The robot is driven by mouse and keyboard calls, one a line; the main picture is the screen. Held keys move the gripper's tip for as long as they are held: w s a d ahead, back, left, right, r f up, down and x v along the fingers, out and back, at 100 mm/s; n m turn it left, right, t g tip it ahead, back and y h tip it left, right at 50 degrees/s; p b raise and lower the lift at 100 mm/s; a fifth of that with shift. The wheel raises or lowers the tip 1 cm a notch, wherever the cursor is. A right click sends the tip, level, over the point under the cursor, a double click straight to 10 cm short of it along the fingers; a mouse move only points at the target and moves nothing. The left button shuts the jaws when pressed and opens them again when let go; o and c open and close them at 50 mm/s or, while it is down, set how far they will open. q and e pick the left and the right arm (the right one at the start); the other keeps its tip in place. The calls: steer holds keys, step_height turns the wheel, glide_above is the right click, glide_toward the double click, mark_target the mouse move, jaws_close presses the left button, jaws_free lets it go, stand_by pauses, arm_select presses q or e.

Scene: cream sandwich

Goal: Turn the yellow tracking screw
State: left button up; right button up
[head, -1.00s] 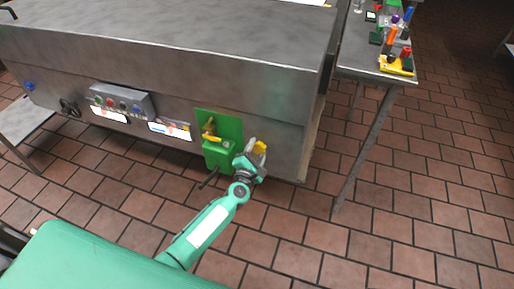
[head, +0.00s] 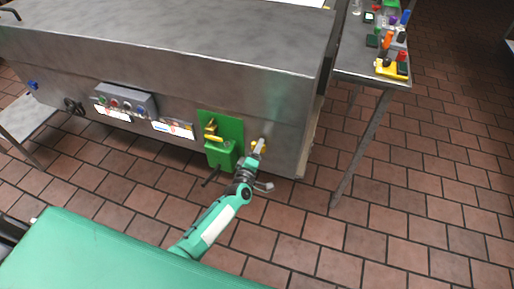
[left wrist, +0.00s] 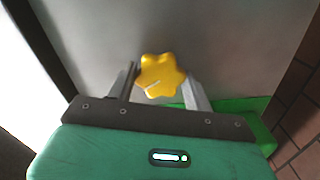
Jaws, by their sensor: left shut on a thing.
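The yellow tracking screw is a star-shaped knob (left wrist: 161,73) on the grey metal side of the machine. In the head view only bits of its yellow (head: 254,147) show around my fingers, at the right of the green panel. My left gripper (head: 260,149) reaches it from below and in front. In the left wrist view, the two grey fingers of my left gripper (left wrist: 160,88) stand on either side of the knob, shut on it. My right gripper is not in view.
A green panel (head: 232,128) with a green box and yellow handle sits just left of the screw. A control box (head: 125,101) is farther left. A side table (head: 352,72) with coloured items stands at right. The tiled floor in front is open.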

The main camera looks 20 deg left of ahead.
arm_select(q)
steer(key=shift+m+p, duration=0.95)
steer(key=shift+m, duration=1.95)
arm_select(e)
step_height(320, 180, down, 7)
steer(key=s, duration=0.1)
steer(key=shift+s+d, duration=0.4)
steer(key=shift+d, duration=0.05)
arm_select(q)
steer(key=o, duration=1)
steer(key=shift+s, duration=0.1)
steer(key=s, duration=1.3)
steer(key=shift+s+a, duration=0.25)
steer(key=shift+s, duration=0.05)
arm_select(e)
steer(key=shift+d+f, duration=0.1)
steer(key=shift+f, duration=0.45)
